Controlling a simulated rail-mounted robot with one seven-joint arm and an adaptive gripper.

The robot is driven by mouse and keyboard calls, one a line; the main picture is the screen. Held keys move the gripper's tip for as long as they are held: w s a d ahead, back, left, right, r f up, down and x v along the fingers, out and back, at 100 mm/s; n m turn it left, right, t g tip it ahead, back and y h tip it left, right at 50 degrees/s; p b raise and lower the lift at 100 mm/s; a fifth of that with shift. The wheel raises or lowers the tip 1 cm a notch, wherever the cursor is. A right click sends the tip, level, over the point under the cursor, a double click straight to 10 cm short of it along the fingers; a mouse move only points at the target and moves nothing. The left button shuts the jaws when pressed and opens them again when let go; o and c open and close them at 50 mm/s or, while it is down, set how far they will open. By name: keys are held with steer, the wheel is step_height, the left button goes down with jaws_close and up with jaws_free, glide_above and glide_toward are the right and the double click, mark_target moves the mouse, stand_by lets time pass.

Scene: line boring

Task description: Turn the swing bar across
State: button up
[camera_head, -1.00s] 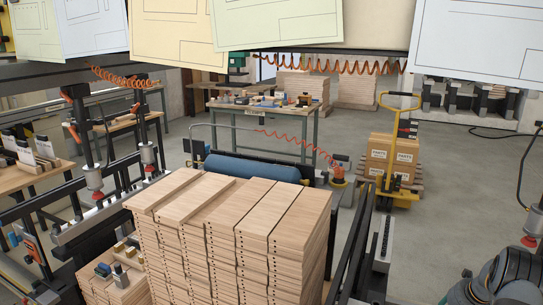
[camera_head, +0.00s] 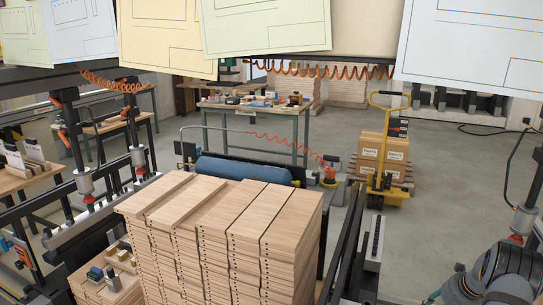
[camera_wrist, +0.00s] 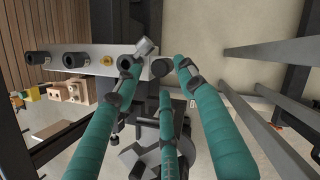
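In the wrist view, a pale grey metal bar (camera_wrist: 88,58) with black round knobs and a brass fitting runs from the left to the middle. I cannot tell for certain whether it is the swing bar. My gripper (camera_wrist: 157,70) has teal fingers spread apart, with the end of the bar showing between the two outer tips. A short silver cylinder (camera_wrist: 147,47) stands at that end. I cannot tell whether any finger touches the bar. In the head view my arm is at the lower right, and the gripper is mostly out of frame.
A tall stack of wooden boards (camera_head: 225,215) fills the front middle of the head view. Black rails (camera_head: 345,245) stand to its right. A yellow pallet truck (camera_head: 388,185) with boxes is behind. Hanging paper sheets (camera_head: 265,25) cover the top.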

steer(key=a+p+v, duration=0.1)
steer(key=p+v, duration=0.3)
steer(key=v, duration=0.4)
steer(key=shift+d, duration=0.45)
stand_by(0.5)
steer(key=d+b+x, duration=0.1)
steer(key=b+x, duration=0.3)
steer(key=x, duration=0.3)
steer(key=shift+a+f, duration=0.15)
steer(key=shift+a, duration=0.3)
steer(key=shift+w, duration=0.1)
